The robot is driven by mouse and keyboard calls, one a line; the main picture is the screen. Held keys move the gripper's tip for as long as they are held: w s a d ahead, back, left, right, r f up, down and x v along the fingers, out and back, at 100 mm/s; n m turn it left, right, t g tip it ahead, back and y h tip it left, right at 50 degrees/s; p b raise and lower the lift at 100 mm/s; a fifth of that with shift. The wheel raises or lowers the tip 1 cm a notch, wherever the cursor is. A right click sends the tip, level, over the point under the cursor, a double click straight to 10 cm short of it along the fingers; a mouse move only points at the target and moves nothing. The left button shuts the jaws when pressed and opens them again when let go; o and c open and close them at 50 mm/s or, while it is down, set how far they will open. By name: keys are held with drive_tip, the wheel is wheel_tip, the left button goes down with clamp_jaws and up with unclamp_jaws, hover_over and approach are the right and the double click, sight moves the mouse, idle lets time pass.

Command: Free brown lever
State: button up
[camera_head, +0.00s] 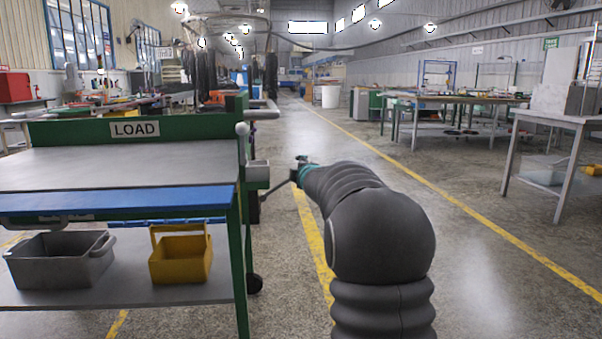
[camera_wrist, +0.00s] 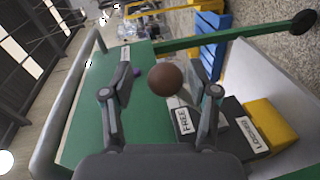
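The brown lever shows in the wrist view as a round brown knob (camera_wrist: 165,81), with a pale shaft partly hidden behind it. My gripper (camera_wrist: 160,72) is open, with one finger on each side of the knob and visible gaps to it. Whether the knob lies at fingertip depth is hard to tell. A FREE label (camera_wrist: 184,121) is below and right of the knob, and a LOCKED label (camera_wrist: 249,134) is farther right. In the head view my gripper (camera_head: 301,170) is small and partly hidden by my arm, right of the LOAD table; the brown knob cannot be made out there.
The green-framed LOAD table (camera_head: 100,165) stands at the left, with a grey bin (camera_head: 60,262) and a yellow bin (camera_head: 182,258) on its shelf. In the wrist view a yellow block (camera_wrist: 270,125) is near the LOCKED label. The aisle floor (camera_head: 460,220) at the right is clear.

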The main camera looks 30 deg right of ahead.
drive_tip(key=shift+s+a+f, duration=0.1)
drive_tip(key=v, duration=1.1)
drive_tip(key=shift+s, duration=0.4)
